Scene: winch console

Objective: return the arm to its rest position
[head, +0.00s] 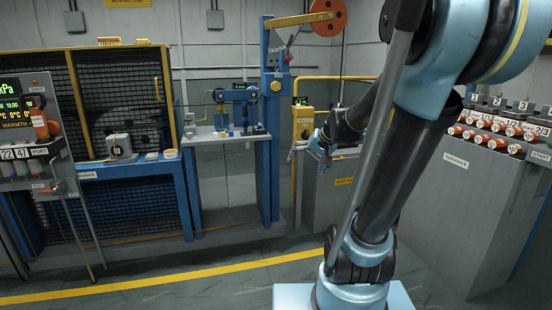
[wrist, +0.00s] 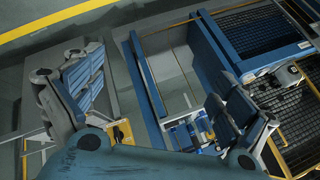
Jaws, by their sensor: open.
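My arm rises from its light blue base in the right half of the head view and bends at a joint near the top edge. My gripper (head: 319,147) shows small in the head view, left of the arm's dark link and in front of a grey cabinet. In the wrist view my gripper (wrist: 160,95) has its two padded fingers wide apart. Nothing is between the fingers close up; the bench and floor lie beyond them. The gripper is open and empty.
A blue-framed bench (head: 222,133) and a mesh cage (head: 120,100) stand at the back left. A display panel (head: 28,130) is at the far left. A grey console (head: 470,190) with orange rollers stands right. Floor with a yellow line (head: 150,283) is clear in front.

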